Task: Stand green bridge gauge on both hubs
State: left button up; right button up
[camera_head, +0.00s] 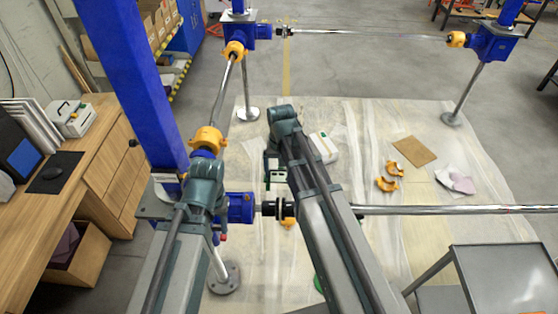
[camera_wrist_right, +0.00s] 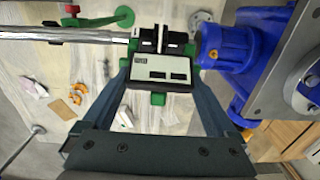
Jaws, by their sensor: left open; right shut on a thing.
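The green bridge gauge (camera_wrist_right: 160,73) has a pale face with two dark windows and green parts. It sits between the fingers of my right gripper (camera_wrist_right: 158,90), which is shut on it. In the head view the gauge (camera_head: 276,176) shows just above the two dark hubs (camera_head: 278,208) on the shaft line. The hubs (camera_wrist_right: 160,42) also show beyond the gauge in the right wrist view; whether it touches them I cannot tell. My left gripper (camera_head: 207,165) is open near the orange coupling (camera_head: 207,139); its fingertips are mostly hidden.
A blue gearbox (camera_head: 240,207) stands left of the hubs, and a chrome shaft (camera_head: 450,210) runs right. A blue column (camera_head: 130,80) rises near my left arm. A grey table (camera_head: 505,275) stands at front right. Orange half-rings (camera_head: 387,177) lie on the floor sheet.

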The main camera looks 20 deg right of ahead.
jog(key=shift+f, duration=0.15)
notch_tip(320, 180, down, 12)
jog(key=b, duration=1.2)
jog(key=shift+r, duration=0.2)
jog(key=shift+f+b, duration=0.55)
dwell(0.6)
jog(key=o, duration=1.4)
jog(key=shift+o, duration=0.2)
jog(key=shift+r, duration=0.15)
notch_tip(320, 180, up, 14)
jog(key=p, duration=1.4)
jog(key=shift+f, duration=0.2)
